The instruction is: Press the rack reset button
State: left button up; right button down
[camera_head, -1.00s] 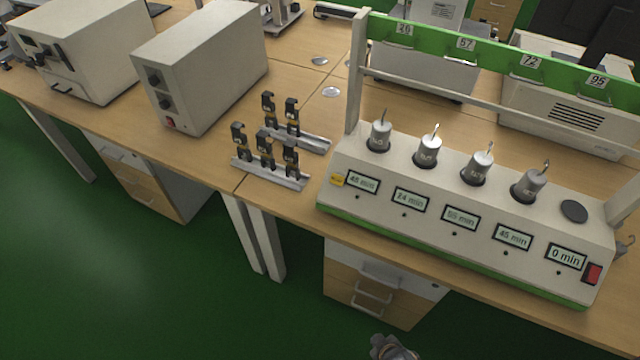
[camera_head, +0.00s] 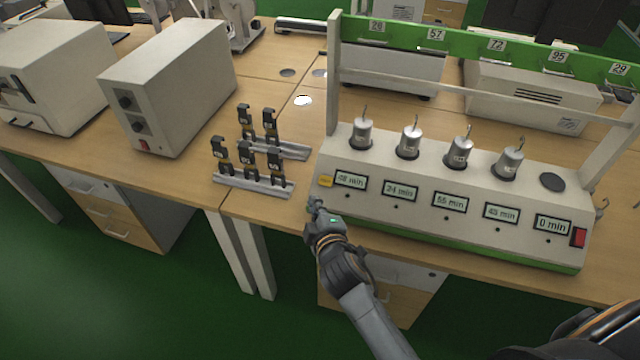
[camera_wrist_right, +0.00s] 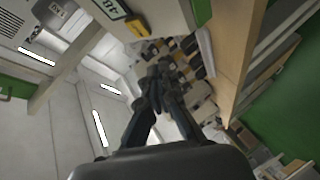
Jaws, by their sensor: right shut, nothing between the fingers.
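The rack (camera_head: 420,215) is a white console with a green base strip, standing at the table's front edge. A small yellow button (camera_head: 326,181) sits at the left end of its sloped front, beside the leftmost display. The yellow button also shows in the right wrist view (camera_wrist_right: 138,27), above the fingertips. My right gripper (camera_head: 315,204) is shut and empty, just below and slightly left of the yellow button. It looks close to the console's left end, and I cannot tell whether it touches. In the right wrist view the fingers (camera_wrist_right: 156,76) are together. My left gripper is not in view.
Several metal cylinders with hooks stand in the rack's top, above time displays. A red switch (camera_head: 579,237) is at its right end. A rail with small black clips (camera_head: 252,183) lies left of the rack. A grey box instrument (camera_head: 170,90) stands farther left.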

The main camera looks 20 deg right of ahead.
aim_at(323, 185)
notch_tip(323, 185, up, 7)
jog(key=t, duration=0.1)
jog(key=shift+w+d+t+h, duration=0.2)
jog(key=shift+t+h, duration=0.1)
jog(key=w+d+f+b, duration=0.1)
jog(key=f, duration=0.1)
jog(key=w+f+b, duration=0.1)
jog(key=f+b, duration=0.1)
jog(key=w+d+f+b, duration=0.1)
jog(key=w+f+b, duration=0.1)
jog(key=shift+d, duration=0.35)
jog(key=shift+w+d+f+b, duration=0.3)
jog(key=shift+w+f+b, duration=0.05)
jog(key=shift+w+b, duration=0.15)
jog(key=shift+f, duration=0.1)
dwell(0.8)
jog(key=shift+w+d+f, duration=0.15)
jog(key=shift+w+f, duration=0.05)
